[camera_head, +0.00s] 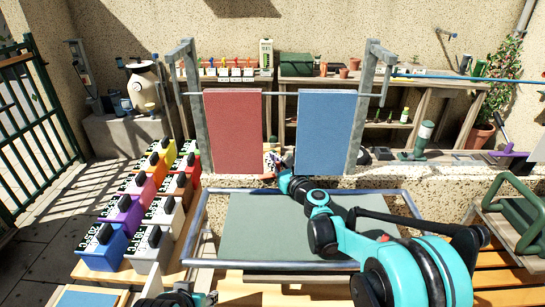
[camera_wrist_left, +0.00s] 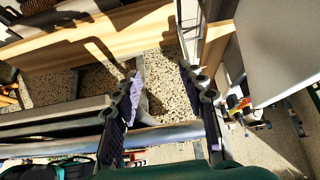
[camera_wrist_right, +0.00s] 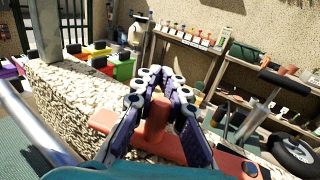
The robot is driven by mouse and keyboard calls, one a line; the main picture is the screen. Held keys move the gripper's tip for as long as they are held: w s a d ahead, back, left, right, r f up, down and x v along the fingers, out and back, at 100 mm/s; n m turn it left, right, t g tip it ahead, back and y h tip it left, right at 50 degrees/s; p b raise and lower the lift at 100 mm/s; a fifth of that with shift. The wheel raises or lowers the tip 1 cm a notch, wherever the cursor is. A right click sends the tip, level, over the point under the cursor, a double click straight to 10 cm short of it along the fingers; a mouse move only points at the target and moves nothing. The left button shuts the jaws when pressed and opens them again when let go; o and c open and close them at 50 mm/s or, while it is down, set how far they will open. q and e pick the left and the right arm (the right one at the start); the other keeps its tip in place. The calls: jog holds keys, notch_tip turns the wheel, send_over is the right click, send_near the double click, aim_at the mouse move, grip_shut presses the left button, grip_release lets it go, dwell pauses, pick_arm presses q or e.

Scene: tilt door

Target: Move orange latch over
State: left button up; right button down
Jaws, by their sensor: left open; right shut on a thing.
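The orange latch (camera_wrist_right: 108,126) shows in the right wrist view as a flat orange-red bar with an upright knob (camera_wrist_right: 156,112), by a pebbled wall. My right gripper (camera_wrist_right: 158,80) is shut on the knob, with its fingers on both sides. In the head view my right gripper (camera_head: 275,163) is at the low wall, in the gap between the red and blue panels; the latch is mostly hidden there. My left gripper (camera_wrist_left: 163,82) is open and empty, close to a metal rail (camera_wrist_left: 170,134). In the head view it is only partly seen at the bottom edge (camera_head: 207,298).
A red panel (camera_head: 233,130) and a blue panel (camera_head: 325,132) hang from a bar between two posts. Coloured boxes (camera_head: 122,218) stand in rows at left. A green-grey board (camera_head: 250,235) in a metal rail frame lies in front. Shelves with pots stand behind.

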jog(key=c, duration=1.6)
grip_release()
